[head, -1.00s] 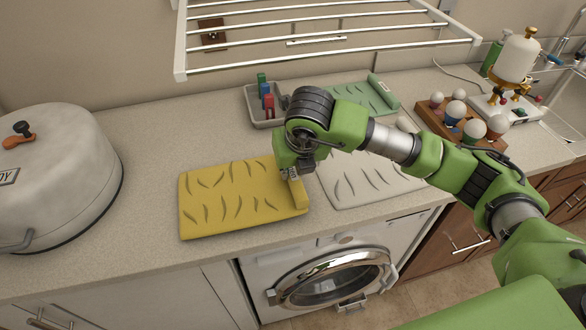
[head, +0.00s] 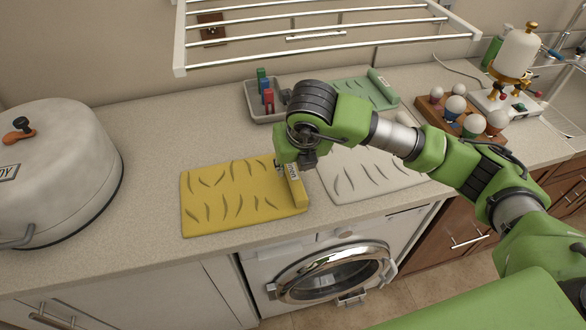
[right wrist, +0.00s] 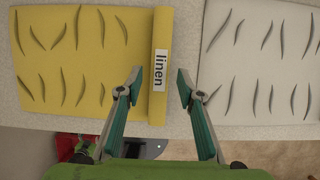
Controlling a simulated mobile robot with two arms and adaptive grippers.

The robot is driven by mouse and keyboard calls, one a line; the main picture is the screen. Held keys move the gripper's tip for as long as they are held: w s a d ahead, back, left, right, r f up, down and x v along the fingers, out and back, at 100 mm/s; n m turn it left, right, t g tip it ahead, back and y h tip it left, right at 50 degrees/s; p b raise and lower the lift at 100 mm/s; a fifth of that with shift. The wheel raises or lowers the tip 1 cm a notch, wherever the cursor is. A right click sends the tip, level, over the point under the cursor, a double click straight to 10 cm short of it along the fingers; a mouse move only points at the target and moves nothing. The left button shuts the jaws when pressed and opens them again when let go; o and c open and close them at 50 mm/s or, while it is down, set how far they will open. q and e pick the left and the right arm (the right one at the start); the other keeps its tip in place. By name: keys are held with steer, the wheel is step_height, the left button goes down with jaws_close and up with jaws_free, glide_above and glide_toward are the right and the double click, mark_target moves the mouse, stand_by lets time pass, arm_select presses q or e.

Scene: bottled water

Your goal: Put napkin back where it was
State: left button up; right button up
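No cloth that I can single out as the napkin shows in these frames. A yellow mat (head: 230,198) with dark leaf-like marks lies flat on the counter. Its right edge is a raised bar with a white label, read as "linen" in the right wrist view (right wrist: 160,70). My right gripper (head: 292,164) is at the far end of this bar. In the wrist view its fingers (right wrist: 157,82) are apart, one on each side of the bar, with nothing held. Whether they touch it I cannot tell. My left gripper is not in view.
A white mat (head: 350,180) lies right of the yellow one; a green mat (head: 355,95) lies behind. A grey bin (head: 258,110), a bulb rack (head: 440,118) and a large domed pot (head: 65,160) stand around. A wire shelf (head: 320,25) hangs above.

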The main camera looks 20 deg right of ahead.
steer(key=b+v, duration=0.2)
steer(key=v, duration=0.7)
steer(key=shift+s+r, duration=0.15)
steer(key=shift+r, duration=0.15)
